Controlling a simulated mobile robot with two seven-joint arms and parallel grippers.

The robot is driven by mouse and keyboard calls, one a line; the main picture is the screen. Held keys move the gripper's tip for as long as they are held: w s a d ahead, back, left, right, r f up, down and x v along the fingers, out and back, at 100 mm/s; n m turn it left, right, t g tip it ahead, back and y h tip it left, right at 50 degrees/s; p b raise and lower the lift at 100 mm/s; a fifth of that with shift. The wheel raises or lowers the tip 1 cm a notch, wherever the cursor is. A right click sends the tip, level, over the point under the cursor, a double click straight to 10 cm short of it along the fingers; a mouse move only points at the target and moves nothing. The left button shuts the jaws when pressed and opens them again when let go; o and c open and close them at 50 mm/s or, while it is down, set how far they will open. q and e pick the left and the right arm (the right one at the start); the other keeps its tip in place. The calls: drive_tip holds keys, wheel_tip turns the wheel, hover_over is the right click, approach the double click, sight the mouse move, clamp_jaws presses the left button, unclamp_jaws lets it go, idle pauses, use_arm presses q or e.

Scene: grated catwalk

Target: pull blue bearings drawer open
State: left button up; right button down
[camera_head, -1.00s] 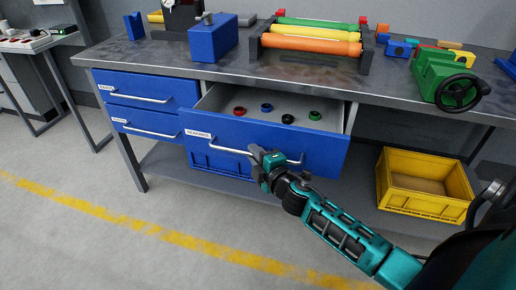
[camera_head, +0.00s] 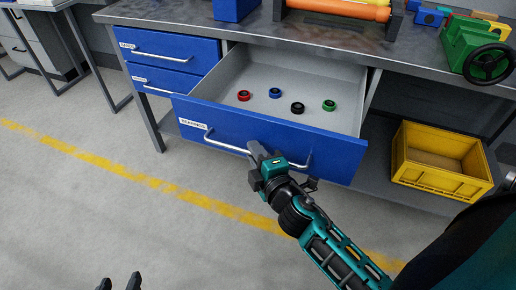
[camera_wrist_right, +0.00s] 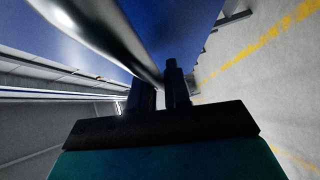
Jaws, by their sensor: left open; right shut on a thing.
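The blue bearings drawer (camera_head: 225,122) stands well out from the workbench, with its grey inside (camera_head: 290,75) showing.
Two blue drawers (camera_head: 165,48) left of the bearings drawer are shut. A yellow crate (camera_head: 440,160) sits on the lower shelf at right. A green vise with a black handwheel (camera_head: 487,62) stands on the bench. The floor (camera_head: 90,215) in front is clear.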

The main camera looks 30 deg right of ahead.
drive_tip(key=c, duration=1.2)
unclamp_jaws()
drive_tip(key=shift+s, duration=0.15)
drive_tip(key=shift+s+a+r+b, duration=0.15)
drive_tip(key=shift+s+r+b, duration=0.3)
drive_tip(key=shift+s, duration=1.65)
drive_tip(key=shift+s+a+r+b, duration=0.15)
drive_tip(key=shift+s+b, duration=0.45)
drive_tip(key=shift+s, duration=1.45)
drive_tip(key=shift+s+a+r+b, duration=0.1)
drive_tip(key=shift+s+r+b, duration=0.35)
drive_tip(key=shift+s, duration=1.65)
drive_tip(key=shift+f, duration=0.15)
